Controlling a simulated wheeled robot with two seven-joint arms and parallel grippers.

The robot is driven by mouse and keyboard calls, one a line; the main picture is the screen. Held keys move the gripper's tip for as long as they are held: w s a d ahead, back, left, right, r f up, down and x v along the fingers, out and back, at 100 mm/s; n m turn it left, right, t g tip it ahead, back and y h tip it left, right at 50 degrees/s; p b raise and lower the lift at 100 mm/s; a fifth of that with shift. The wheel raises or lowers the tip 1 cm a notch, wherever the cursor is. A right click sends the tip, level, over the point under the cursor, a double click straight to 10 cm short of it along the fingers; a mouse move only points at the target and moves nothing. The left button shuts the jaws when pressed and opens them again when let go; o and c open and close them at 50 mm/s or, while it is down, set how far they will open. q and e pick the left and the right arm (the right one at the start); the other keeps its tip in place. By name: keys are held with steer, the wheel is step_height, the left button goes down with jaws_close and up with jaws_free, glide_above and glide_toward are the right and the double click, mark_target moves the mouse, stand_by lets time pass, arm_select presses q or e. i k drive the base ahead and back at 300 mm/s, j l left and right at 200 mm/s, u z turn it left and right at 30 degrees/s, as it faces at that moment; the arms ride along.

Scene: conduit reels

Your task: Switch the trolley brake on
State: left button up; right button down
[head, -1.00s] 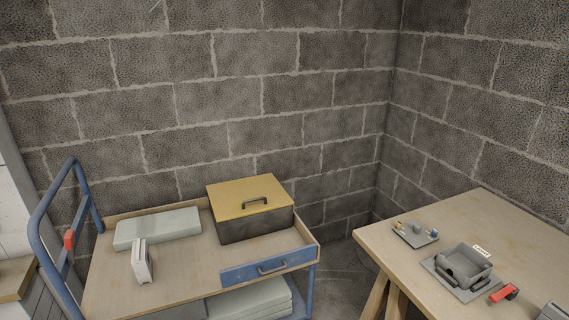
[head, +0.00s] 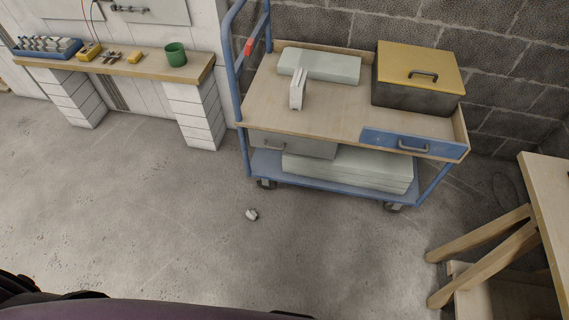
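The trolley (head: 345,119) stands against the block wall in the head view, with a wooden top, a blue frame and a lower shelf. A red part (head: 248,47) sits on its blue push handle (head: 229,68) at the left end; I cannot tell whether it is the brake or how it is set. Dark castors show below, one at the left (head: 266,184) and one at the right (head: 393,207). Neither of my grippers is in view.
A yellow-lidded box (head: 418,78), a pale slab (head: 319,66) and a small white item (head: 298,89) are on the trolley. A small pale object (head: 252,214) lies on the floor. A wooden table (head: 551,192) stands at right. The floor before the trolley is otherwise clear.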

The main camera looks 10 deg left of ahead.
mark_target(249, 46)
steer(key=l+u, duration=0.9)
steer(key=i+z, duration=0.2)
steer(key=z, duration=0.2)
steer(key=i+j+z, duration=0.15)
steer(key=z, duration=0.25)
steer(key=i+j+z, duration=0.2)
steer(key=z, duration=0.2)
steer(key=i+j, duration=0.15)
steer(key=j, duration=0.15)
steer(key=i+j+z, duration=0.1)
steer(key=i+j, duration=0.25)
steer(key=j, duration=0.25)
steer(key=i+j+z, duration=0.1)
steer(key=j, duration=0.25)
steer(key=i+j, duration=0.2)
steer(key=j+z, duration=0.05)
steer(key=j, duration=0.05)
